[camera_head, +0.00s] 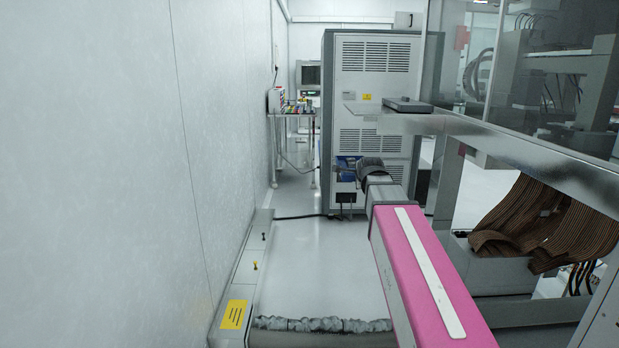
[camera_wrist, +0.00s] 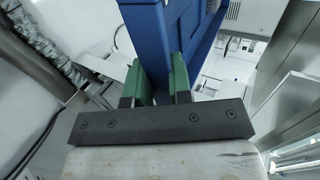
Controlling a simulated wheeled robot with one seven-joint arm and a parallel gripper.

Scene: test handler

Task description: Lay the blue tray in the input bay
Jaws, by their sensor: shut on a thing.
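The blue tray (camera_wrist: 158,32) fills the upper middle of the wrist view. My gripper (camera_wrist: 157,80) has green fingers, one on each side of a blue wall of the tray, and is shut on it. The far part of the tray runs out of the top of that view. In the head view, a small blue patch (camera_head: 347,162) shows just left of my arm's end, low in front of the grey cabinet; it looks like part of the tray. My fingers cannot be made out there. I cannot tell which opening is the input bay.
A tall grey cabinet (camera_head: 375,75) with vents stands ahead. A metal ledge (camera_head: 540,155) crosses at the right, with a dark flat object (camera_head: 408,104) at its far end. Brown ribbon cables (camera_head: 550,220) hang below it. A wall is close on the left.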

